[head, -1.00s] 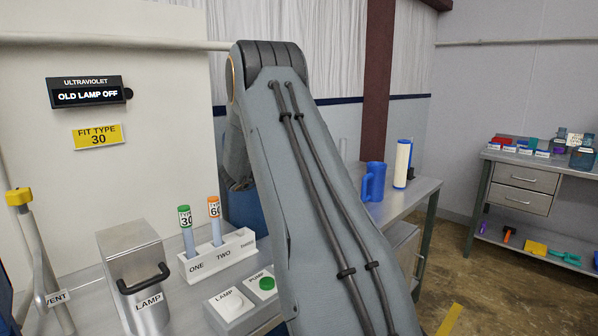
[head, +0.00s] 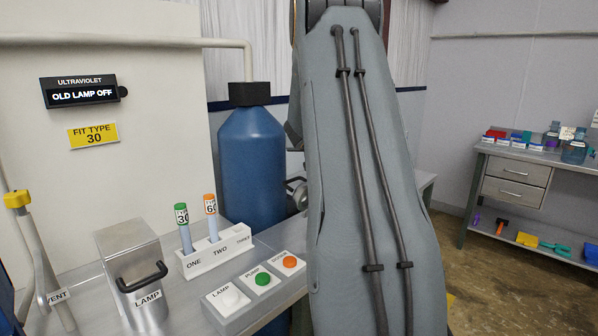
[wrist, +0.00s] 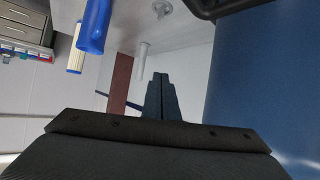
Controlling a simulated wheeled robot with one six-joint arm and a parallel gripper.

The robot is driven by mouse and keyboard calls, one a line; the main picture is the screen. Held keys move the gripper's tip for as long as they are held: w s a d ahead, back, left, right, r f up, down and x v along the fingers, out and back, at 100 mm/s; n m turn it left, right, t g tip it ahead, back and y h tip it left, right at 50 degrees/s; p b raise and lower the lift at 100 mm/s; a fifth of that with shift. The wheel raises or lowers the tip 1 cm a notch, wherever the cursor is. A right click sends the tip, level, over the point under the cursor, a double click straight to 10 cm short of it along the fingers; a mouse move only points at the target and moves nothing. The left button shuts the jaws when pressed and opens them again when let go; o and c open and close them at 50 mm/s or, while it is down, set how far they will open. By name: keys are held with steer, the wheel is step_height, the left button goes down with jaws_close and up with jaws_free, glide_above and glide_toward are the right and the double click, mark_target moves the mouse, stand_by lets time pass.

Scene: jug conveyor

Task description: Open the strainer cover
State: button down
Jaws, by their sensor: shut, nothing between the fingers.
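No part that I can clearly tell as the strainer cover shows in either view. A grey metal fitting (head: 297,190) shows beside the blue tank (head: 252,165) in the head view, partly hidden by my arm; I cannot tell whether it belongs to the strainer. My gripper (wrist: 161,78) shows in the wrist view with its dark fingers together and nothing between them. A large blue surface (wrist: 265,80) fills the right of that view, apart from the fingertips. My arm hides the gripper in the head view.
A lamp housing (head: 130,262), a tube rack (head: 218,252) and a button box (head: 255,288) stand on the left bench. The wrist view shows a blue jug (wrist: 94,28), a white cylinder (wrist: 76,52) and a clear tube (wrist: 142,62). A side table (head: 530,165) stands far right.

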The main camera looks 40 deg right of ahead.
steer(key=s+a+r+m+t+y+p, duration=0.1)
steer(key=s+a+r+m+y, duration=0.1)
steer(key=s+a+m+y, duration=0.25)
steer(key=m+y+p, duration=0.1)
steer(key=m+y, duration=0.2)
steer(key=y, duration=0.3)
glide_toward(293, 179)
steer(key=shift+h, duration=0.25)
steer(key=p+x, duration=0.2)
steer(key=x, duration=0.1)
steer(key=p+x, duration=0.3)
steer(key=shift+w+a+f, duration=0.1)
steer(key=shift+a+f, duration=0.1)
steer(key=shift+a, duration=0.05)
steer(key=w+f+b, duration=0.1)
steer(key=b, duration=0.1)
steer(key=w+b, duration=0.1)
steer(key=w, duration=0.1)
steer(key=w+f+b, duration=0.1)
steer(key=w+b, duration=0.1)
steer(key=shift+a+f+b, duration=0.15)
steer(key=shift+f+b, duration=0.2)
steer(key=s+r, duration=0.5)
steer(key=r, duration=0.8)
steer(key=shift+b, duration=0.4)
